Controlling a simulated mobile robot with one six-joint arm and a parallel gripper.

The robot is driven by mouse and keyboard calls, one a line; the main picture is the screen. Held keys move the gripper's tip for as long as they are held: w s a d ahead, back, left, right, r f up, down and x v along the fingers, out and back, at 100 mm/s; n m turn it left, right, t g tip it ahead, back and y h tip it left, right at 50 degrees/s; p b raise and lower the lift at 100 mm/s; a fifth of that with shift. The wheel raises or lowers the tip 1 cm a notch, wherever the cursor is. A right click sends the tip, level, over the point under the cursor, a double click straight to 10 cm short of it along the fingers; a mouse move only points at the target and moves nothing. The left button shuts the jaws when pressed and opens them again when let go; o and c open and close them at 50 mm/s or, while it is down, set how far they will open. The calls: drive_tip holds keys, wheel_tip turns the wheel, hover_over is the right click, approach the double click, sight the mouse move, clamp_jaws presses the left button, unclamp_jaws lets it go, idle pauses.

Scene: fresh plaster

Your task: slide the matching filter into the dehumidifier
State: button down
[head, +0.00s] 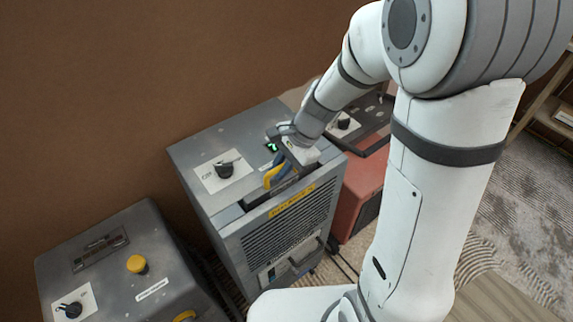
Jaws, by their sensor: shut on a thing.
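The grey dehumidifier (240,225) stands in the middle of the head view. It has a black knob on a white plate, a small green display, a yellow label and a louvred front. A dark slot opens along its front top edge. My gripper (279,170) is over the right part of this top, at the slot. It is shut on what looks like the filter, of which little can be told apart. Yellow and blue parts show at the fingers. My gripper and arm hide the slot's right part, so I cannot tell how deep the filter sits.
Another grey machine (120,265) with a yellow button and a black knob stands at the lower left. A red machine (362,190) stands close on the right, partly behind my arm. A brown wall is behind. A patterned rug (525,210) lies at the right, by a wooden shelf.

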drive_tip(key=shift+f, duration=0.15)
drive_tip(key=shift+f+b, duration=0.5)
drive_tip(key=shift+b, duration=0.1)
drive_tip(key=c, duration=1.4)
unclamp_jaws()
drive_tip(key=shift+o, duration=0.2)
drive_tip(key=v, duration=0.7)
drive_tip(key=shift+d+r, duration=0.15)
drive_tip(key=shift+r, duration=0.25)
drive_tip(key=s+d+r+n+t+h, duration=0.3)
drive_tip(key=s+d+r+n+h, duration=0.2)
drive_tip(key=s+d+n, duration=0.5)
drive_tip(key=s, duration=0.2)
drive_tip(key=shift+s+d+r+n, duration=0.3)
drive_tip(key=shift+r+n, duration=0.05)
drive_tip(key=shift+n, duration=0.05)
